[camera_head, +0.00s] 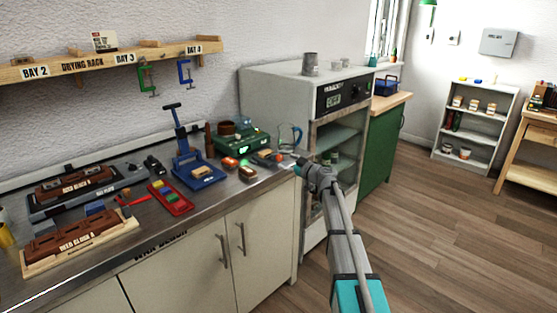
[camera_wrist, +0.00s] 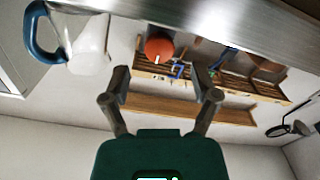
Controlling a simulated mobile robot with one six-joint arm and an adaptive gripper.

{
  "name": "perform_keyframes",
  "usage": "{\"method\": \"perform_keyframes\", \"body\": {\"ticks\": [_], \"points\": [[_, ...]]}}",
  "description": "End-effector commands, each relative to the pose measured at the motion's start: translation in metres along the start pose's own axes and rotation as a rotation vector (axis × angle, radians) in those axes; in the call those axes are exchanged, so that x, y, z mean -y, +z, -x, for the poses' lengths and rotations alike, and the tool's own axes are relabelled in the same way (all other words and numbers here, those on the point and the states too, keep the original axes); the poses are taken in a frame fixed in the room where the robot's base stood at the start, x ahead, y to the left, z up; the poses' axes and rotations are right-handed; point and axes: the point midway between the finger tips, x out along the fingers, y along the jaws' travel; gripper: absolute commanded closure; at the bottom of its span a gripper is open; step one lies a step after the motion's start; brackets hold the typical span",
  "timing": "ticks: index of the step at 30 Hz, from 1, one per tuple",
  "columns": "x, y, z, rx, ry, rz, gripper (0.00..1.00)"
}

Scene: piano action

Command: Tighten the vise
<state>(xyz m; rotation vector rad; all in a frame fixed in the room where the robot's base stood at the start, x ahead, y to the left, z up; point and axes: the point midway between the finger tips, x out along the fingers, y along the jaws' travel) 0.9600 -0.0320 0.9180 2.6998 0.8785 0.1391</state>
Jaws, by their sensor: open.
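A blue device with an upright post and a T-bar on top (camera_head: 182,140) stands on the steel counter; it looks most like the vise, though I cannot be sure. A tan block (camera_head: 202,171) lies at its base. A green C-clamp (camera_head: 147,78) and a blue C-clamp (camera_head: 185,72) hang on the drying rack. My gripper (camera_head: 302,165) is at the counter's right front corner, well right of the blue device. In the wrist view my gripper (camera_wrist: 162,88) is open, with nothing between its fingers. The blue device is not clear in that view.
A clear jug with a blue handle (camera_wrist: 88,38) is close to my gripper. A red tray (camera_head: 171,198), a green case (camera_head: 240,139) and brown blocks (camera_head: 75,184) crowd the counter. A grey cabinet (camera_head: 275,95) stands right of it. The wooden floor (camera_head: 440,230) is open.

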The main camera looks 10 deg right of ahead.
Motion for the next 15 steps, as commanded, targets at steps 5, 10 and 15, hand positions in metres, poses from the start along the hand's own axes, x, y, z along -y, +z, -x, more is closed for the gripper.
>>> {"method": "perform_keyframes", "body": {"ticks": [5, 10, 15], "points": [[-0.001, 0.000, -0.024, 0.000, -0.001, 0.000, 0.22], [0.000, 0.000, -0.034, 0.000, 0.000, 0.000, 0.22], [0.001, 0.000, -0.037, 0.000, 0.000, 0.000, 0.22]]}}
